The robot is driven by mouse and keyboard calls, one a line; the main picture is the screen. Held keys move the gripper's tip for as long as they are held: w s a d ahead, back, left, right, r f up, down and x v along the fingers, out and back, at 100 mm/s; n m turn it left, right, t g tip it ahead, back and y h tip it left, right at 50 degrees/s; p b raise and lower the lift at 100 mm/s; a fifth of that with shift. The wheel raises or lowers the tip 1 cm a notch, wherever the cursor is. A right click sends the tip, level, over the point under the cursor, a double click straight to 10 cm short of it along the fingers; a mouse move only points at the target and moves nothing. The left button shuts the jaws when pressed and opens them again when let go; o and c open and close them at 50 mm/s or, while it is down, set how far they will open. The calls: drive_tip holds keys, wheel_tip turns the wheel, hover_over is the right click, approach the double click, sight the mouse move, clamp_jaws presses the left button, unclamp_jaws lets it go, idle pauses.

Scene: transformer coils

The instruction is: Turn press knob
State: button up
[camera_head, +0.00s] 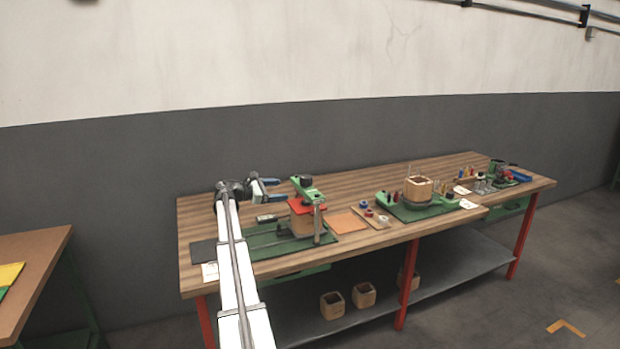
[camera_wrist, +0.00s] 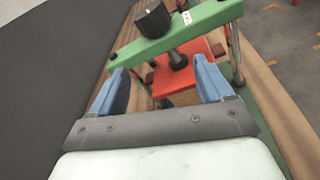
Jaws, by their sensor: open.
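The press stands on the left part of the workbench, with a green top bar (camera_head: 308,190) and a black knob (camera_head: 305,181) on top. In the wrist view the black knob (camera_wrist: 153,20) sits on the green bar (camera_wrist: 180,30), ahead of my fingers. A dark screw runs below the bar to a red plate (camera_wrist: 190,65), which also shows in the head view (camera_head: 307,206). My gripper (camera_head: 272,190) is to the left of the press, at about bar height.
The workbench (camera_head: 350,183) has a green mat (camera_head: 262,241) under the press. An orange square (camera_head: 345,222) and small parts lie to its right. Another green fixture with a wooden block (camera_head: 419,188) stands farther right. A grey wall is behind.

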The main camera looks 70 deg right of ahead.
sight(311, 176)
drive_tip(key=s+d+r+n, duration=0.1)
drive_tip(key=s+d, duration=0.2)
drive_tip(key=s+d+r+n+g, duration=0.1)
drive_tip(key=s+d, duration=0.2)
drive_tip(key=d, duration=0.1)
drive_tip(key=s+d+r+n+h, duration=0.1)
drive_tip(key=s+d, duration=0.2)
drive_tip(key=shift+s+d+r+n, duration=0.15)
drive_tip(key=shift+s+d+n, duration=0.1)
drive_tip(key=shift+n, duration=0.15)
idle(0.4)
drive_tip(key=c, duration=1)
drive_tip(key=shift+o, duration=0.2)
drive_tip(key=shift+d+m+g+y, duration=0.1)
drive_tip(key=shift+m+g+y, duration=0.45)
drive_tip(key=shift+g, duration=0.35)
drive_tip(key=shift+s+m+g+y, duration=0.1)
drive_tip(key=shift+m+g+y, duration=0.95)
drive_tip(key=shift+y, duration=0.2)
drive_tip(key=shift+s+a, duration=0.1)
drive_tip(key=shift+a, duration=0.2)
